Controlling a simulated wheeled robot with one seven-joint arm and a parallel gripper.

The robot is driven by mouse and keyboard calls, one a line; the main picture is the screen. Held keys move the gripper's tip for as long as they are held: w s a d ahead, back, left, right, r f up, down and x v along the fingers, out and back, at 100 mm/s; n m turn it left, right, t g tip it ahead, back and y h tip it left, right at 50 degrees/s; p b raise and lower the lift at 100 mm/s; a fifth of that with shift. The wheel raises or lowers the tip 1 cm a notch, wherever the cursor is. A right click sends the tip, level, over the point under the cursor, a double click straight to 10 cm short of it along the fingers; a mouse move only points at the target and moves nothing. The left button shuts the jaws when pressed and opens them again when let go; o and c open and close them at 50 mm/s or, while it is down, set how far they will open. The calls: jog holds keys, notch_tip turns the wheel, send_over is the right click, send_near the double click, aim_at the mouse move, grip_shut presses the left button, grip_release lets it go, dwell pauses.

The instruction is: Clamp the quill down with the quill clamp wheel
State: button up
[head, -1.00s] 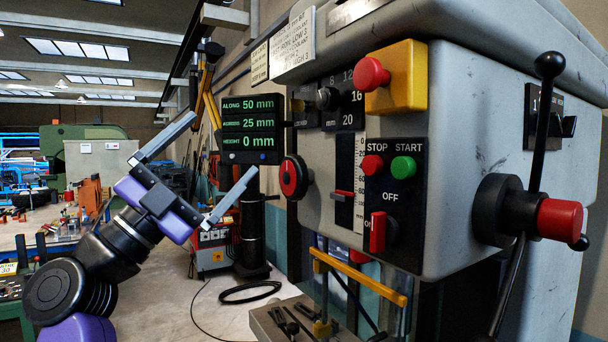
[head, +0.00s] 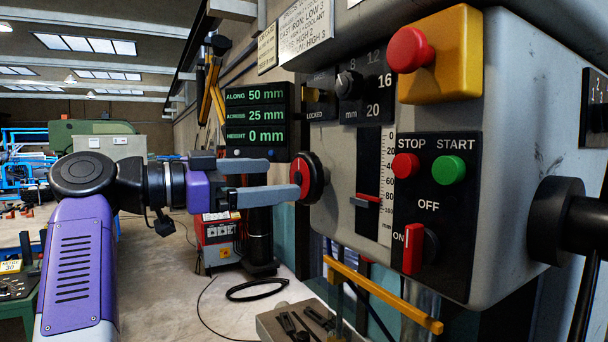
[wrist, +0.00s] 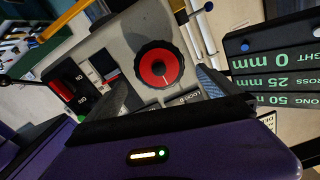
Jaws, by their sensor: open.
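The quill clamp wheel (head: 317,178) is a black knurled wheel with a red face, on the left side of the grey machine head. My gripper (head: 296,178) is open, with its two grey fingers level and pointing at the wheel. In the wrist view the wheel (wrist: 158,66) faces me in the gap between the fingers (wrist: 163,84), nothing gripped. I cannot pick out the quill for certain.
The display (head: 258,120) is just above and behind my fingers. Right of the wheel are a depth scale (head: 387,190), the stop and start panel (head: 425,215) and a yellow box with a red button (head: 440,60). A yellow bar (head: 383,293) crosses below the head.

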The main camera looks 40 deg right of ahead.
aim_at(301, 176)
jog(key=d+p, duration=0.1)
jog(key=d, duration=0.2)
jog(key=s+d, duration=0.1)
jog(key=d, duration=0.2)
jog(key=shift+s+d+p, duration=0.2)
jog(key=shift+d+p, duration=0.1)
jog(key=shift+p, duration=0.05)
jog(key=shift+c, duration=0.4)
jog(key=c, duration=1.2)
jog(key=shift+o, duration=0.2)
jog(key=shift+m, duration=0.3)
